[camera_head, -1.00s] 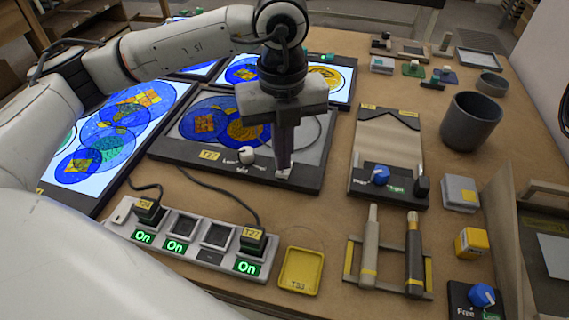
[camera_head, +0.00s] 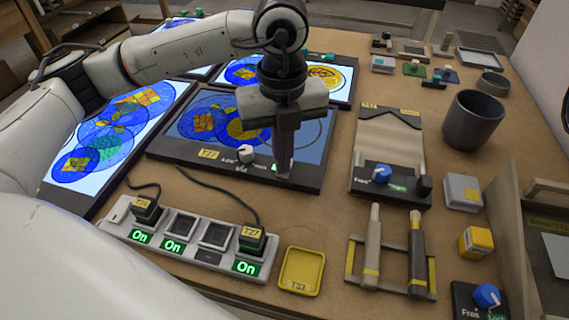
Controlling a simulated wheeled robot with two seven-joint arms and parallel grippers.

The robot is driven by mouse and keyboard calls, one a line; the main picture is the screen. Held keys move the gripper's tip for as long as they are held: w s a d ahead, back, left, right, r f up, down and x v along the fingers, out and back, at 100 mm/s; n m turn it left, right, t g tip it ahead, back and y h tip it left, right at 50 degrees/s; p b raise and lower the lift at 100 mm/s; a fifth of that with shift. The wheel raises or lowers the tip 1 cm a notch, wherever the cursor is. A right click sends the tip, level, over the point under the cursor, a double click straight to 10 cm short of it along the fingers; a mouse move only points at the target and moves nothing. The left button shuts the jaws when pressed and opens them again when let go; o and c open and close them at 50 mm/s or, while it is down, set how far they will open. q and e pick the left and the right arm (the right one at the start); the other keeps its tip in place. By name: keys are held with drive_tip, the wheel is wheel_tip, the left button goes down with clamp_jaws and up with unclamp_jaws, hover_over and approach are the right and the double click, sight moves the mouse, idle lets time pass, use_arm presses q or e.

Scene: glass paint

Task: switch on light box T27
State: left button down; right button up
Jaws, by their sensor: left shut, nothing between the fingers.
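Light box T27 (camera_head: 165,150) lies flat in the middle of the table, with a dark frame, a yellow T27 label and a painted glass picture of blue and yellow circles on its panel. Its panel looks bluish and dimmer than the bright white neighbouring boxes. A white knob (camera_head: 245,154) and a small green light (camera_head: 275,167) sit on its front edge. My left gripper (camera_head: 283,174) is shut and points down at that front edge, right of the knob; I cannot tell whether it touches. The T27 plug (camera_head: 252,240) is in the power strip, beside a green On. My right gripper is out of view.
The power strip (camera_head: 210,255) lies in front with several green On signs. A lit light box (camera_head: 75,188) lies left.

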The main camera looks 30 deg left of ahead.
use_arm(q)
wheel_tip(320, 180, up, 7)
drive_tip(key=p, duration=0.4)
idle(0.6)
drive_tip(key=shift+f, duration=0.15)
